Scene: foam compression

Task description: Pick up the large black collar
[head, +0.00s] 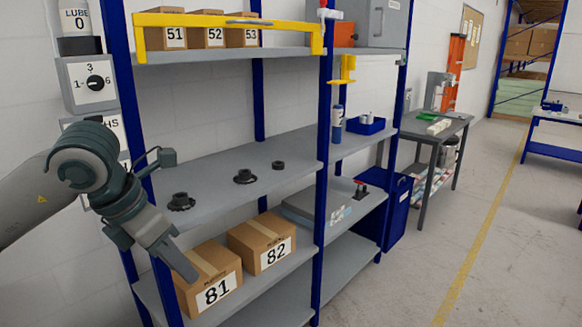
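A middle black collar (245,177) has a wide flange, and a smaller black ring (278,165) lies farthest right. My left gripper (185,268) comes in from the left and points down, in front of the shelf upright and lower in the picture than the nearest collar. It is apart from the collars. Its fingers overlap, so their opening is hidden. My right gripper is out of view.
Blue uprights (321,150) frame the shelf. Boxes 81 (212,280) and 82 (262,243) stand on the shelf below. A yellow rail (225,20) fronts the top shelf with several boxes. A dial panel (92,83) is at the left. Floor at right is clear.

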